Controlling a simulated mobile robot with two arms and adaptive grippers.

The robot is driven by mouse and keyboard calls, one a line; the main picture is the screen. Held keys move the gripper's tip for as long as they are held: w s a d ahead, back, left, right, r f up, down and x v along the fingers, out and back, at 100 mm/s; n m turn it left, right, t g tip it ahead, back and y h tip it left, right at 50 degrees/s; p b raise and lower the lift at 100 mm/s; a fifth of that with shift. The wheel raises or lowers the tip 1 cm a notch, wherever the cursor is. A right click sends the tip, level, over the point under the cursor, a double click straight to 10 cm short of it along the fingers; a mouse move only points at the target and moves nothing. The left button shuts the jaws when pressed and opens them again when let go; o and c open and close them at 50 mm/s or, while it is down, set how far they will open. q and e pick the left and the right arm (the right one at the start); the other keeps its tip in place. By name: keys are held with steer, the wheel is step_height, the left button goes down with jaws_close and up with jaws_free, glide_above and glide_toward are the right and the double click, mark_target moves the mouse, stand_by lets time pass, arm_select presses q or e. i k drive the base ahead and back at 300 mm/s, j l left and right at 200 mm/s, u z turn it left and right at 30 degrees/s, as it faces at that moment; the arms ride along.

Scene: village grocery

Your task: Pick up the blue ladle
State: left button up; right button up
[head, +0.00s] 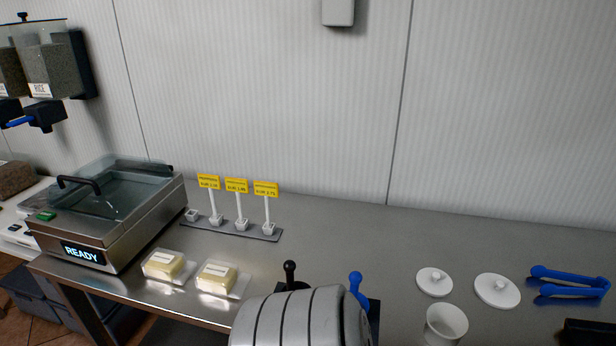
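A blue handle with a rounded tip (356,286), which looks like the blue ladle, stands up near the bottom middle of the head view. Its lower part and any bowl are hidden behind a large silver, dark-banded rounded shape (290,322). A similar black handle (289,273) stands to its left behind the same shape.
Blue tongs (570,282) lie at the right of the steel counter (330,230). Two white lids (497,290) and a white cup (446,322) are nearer. Wrapped packs (163,265), price signs (237,188) and a READY machine (110,215) stand left. The counter's back middle is clear.

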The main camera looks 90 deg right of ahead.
mark_target(355, 278)
steer(key=z, duration=3)
